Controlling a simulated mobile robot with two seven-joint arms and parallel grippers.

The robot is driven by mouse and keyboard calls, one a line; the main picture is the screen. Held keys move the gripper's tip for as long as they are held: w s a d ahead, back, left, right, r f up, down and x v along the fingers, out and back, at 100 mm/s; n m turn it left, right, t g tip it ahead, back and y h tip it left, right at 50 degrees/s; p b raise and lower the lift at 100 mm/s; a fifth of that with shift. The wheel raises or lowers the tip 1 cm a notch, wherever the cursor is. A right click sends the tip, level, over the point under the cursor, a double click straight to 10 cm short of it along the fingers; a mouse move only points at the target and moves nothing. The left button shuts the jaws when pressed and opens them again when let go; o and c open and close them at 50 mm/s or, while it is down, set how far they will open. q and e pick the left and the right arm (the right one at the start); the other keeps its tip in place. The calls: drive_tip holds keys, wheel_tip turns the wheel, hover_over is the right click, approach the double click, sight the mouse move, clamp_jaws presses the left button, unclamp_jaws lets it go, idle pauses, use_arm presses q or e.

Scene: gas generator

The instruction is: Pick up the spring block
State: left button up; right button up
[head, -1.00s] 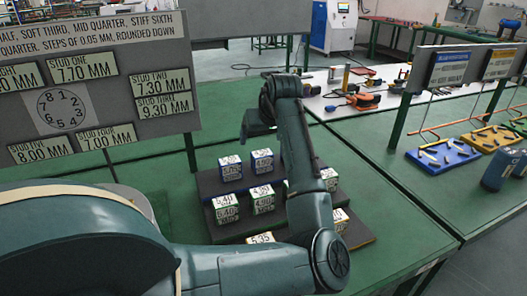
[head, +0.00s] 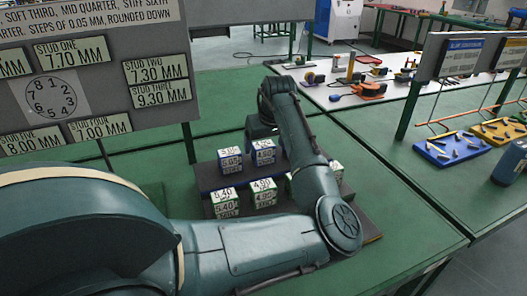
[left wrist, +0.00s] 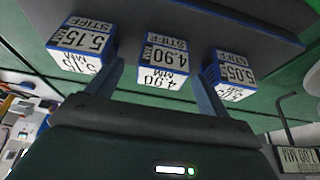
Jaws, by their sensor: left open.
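Several white-topped, labelled spring blocks stand on a dark stepped rack (head: 365,222). In the back row, a blue-sided 5.05 stiff block (head: 230,161) stands left of a 4.90 stiff block (head: 264,152). The left wrist view shows the 5.15 block (left wrist: 82,42), the 4.90 block (left wrist: 164,60) and the 5.05 block (left wrist: 232,74), labels inverted. My left gripper (left wrist: 157,84) is open, its fingers on either side of the 4.90 block; I cannot tell if they touch it. In the head view, my left gripper (head: 262,134) is just above the back row. My arm hides some blocks. My right gripper is not in view.
A grey sign board (head: 100,75) with stud sizes stands at the left. A white table (head: 375,85) with tools lies behind. Blue (head: 447,150) and yellow (head: 495,131) trays and a blue canister (head: 510,162) are at the right. Green bench (head: 400,200) is clear right of the rack.

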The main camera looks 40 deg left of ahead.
sight(264, 145)
use_arm(q)
drive_tip(key=x, duration=0.4)
drive_tip(key=shift+s+a, duration=0.1)
drive_tip(key=shift+c, duration=0.4)
drive_tip(key=c, duration=1.2)
drive_tip(key=shift+r, duration=0.1)
wheel_tip(264, 145, up, 28)
drive_tip(key=shift+f+p, duration=0.1)
drive_tip(key=shift+p, duration=0.6)
